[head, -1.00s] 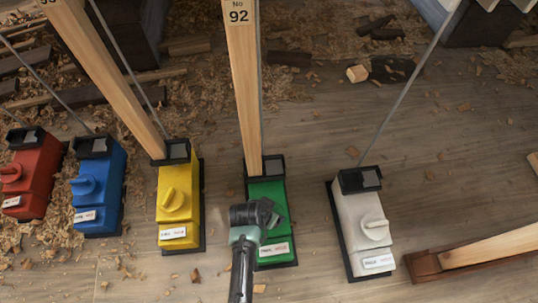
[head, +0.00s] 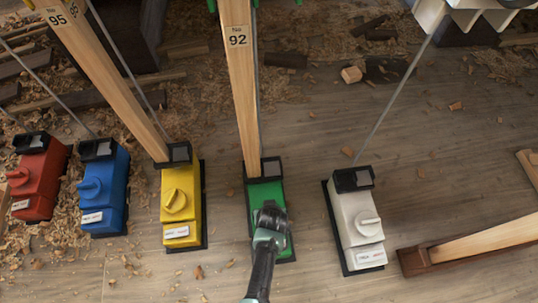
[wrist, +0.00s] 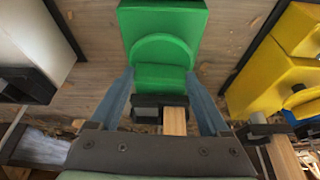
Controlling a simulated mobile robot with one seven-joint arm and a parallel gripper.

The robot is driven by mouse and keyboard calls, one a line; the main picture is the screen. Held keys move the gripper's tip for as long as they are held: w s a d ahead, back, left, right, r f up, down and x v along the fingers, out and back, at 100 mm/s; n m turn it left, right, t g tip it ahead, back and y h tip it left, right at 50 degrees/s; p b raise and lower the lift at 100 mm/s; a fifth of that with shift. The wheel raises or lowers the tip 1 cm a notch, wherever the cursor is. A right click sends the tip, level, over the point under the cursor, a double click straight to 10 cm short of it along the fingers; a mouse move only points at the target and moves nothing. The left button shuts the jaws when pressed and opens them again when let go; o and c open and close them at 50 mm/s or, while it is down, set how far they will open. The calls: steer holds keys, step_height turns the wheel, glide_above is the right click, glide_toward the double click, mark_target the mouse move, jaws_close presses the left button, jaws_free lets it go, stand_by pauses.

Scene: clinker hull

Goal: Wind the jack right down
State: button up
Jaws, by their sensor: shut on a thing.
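The green jack (head: 279,245) stands on the floor between the yellow and white ones. A wooden prop marked 92 (head: 242,95) rises from the black socket (head: 263,169) at its far end. My gripper (head: 268,214) is over the green jack's top and hides its knob and label in the head view. In the wrist view, my gripper (wrist: 160,78) has a finger on each side of the jack's green knob (wrist: 162,75) and is shut on it. How far the knob is turned cannot be told.
A yellow jack (head: 180,208) stands left, with blue (head: 104,190) and red (head: 37,180) ones beyond. A white jack (head: 355,225) stands right, near a wooden beam (head: 480,242) on the floor. Thin rods and props slope upward. Shavings litter the floor.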

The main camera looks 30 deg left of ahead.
stand_by(0.4)
steer(key=o, duration=1.2)
steer(key=p+v, duration=0.9)
steer(key=v, duration=0.4)
steer(key=shift+f, duration=0.1)
